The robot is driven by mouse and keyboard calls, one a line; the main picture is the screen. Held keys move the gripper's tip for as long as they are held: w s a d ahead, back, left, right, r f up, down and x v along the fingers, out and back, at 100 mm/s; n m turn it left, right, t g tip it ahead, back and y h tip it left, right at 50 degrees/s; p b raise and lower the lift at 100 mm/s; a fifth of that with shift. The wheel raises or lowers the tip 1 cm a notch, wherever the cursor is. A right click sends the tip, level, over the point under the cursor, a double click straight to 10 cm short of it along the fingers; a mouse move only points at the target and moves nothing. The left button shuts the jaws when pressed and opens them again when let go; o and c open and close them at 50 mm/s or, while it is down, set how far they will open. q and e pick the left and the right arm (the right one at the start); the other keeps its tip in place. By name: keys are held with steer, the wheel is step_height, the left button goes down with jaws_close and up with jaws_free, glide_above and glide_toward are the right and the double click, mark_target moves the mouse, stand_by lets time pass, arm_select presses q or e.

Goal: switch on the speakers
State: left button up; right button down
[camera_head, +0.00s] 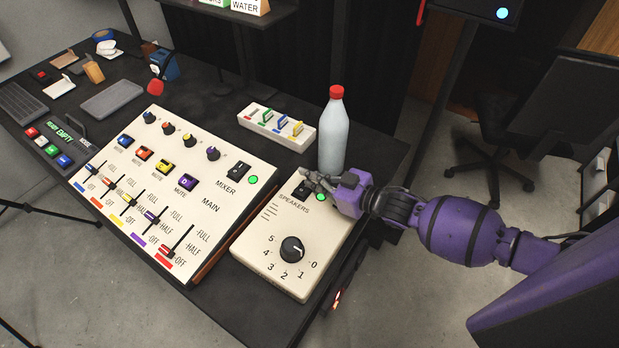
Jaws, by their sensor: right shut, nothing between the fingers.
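The cream speakers box (277,253) stands at the right of the black table. It has a black volume knob (292,248) on a scale from 0 to 5. A black power switch (301,191) sits at its top, beside a lit green lamp (320,197). My right gripper (308,177) is over the switch, shut and empty. Its fingers partly cover the switch, and I cannot tell whether they touch it. My left gripper is not in view.
A white bottle with a red cap (333,135) stands just behind my right gripper. The mixer panel (165,190) with its sliders is to the left. A tray with coloured clips (277,127) lies behind. An office chair (490,150) is beyond the table.

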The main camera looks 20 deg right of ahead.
steer(key=shift+s, duration=0.1)
steer(key=r+p, duration=0.2)
steer(key=r, duration=0.2)
steer(key=shift+w+r, duration=0.15)
steer(key=shift+w, duration=0.05)
steer(key=v, duration=0.9)
steer(key=shift+s+d+f, duration=0.1)
steer(key=shift+s+f, duration=0.1)
steer(key=shift+f, duration=0.05)
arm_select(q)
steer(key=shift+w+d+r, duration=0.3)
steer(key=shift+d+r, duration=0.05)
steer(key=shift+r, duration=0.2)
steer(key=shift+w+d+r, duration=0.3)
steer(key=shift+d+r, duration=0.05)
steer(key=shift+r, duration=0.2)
arm_select(e)
steer(key=shift+s+d+r, duration=0.2)
steer(key=shift+s+d, duration=0.05)
